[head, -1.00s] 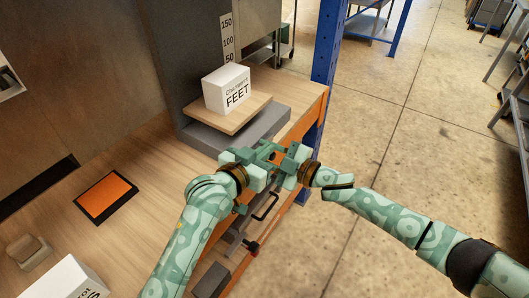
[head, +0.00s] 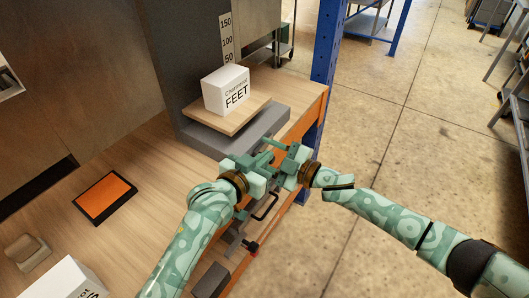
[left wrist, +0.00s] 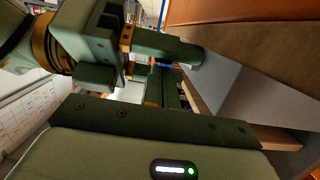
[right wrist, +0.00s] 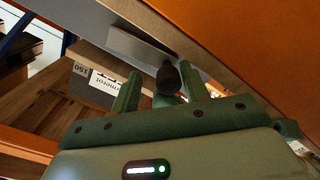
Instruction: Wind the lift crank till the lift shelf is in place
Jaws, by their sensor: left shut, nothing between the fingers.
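The lift shelf (head: 207,121) is a wooden board, set a little above a grey base (head: 262,128) beside a scale (head: 227,42) marked 50, 100 and 150. My left gripper (head: 268,158) is shut and empty, close beside my right gripper (head: 287,158) at the bench's front edge. Its closed fingers (left wrist: 163,85) show in the left wrist view. In the right wrist view my right gripper (right wrist: 158,88) has its fingers apart, with a dark round knob (right wrist: 168,79), apparently the crank's, between them, nearer one finger. The arms hide the rest of the crank.
An orange pad with a dark border (head: 106,197) lies on the wooden bench. Another white box (head: 72,280) stands at the lower left. A blue post (head: 325,60) stands behind; floor at right is open.

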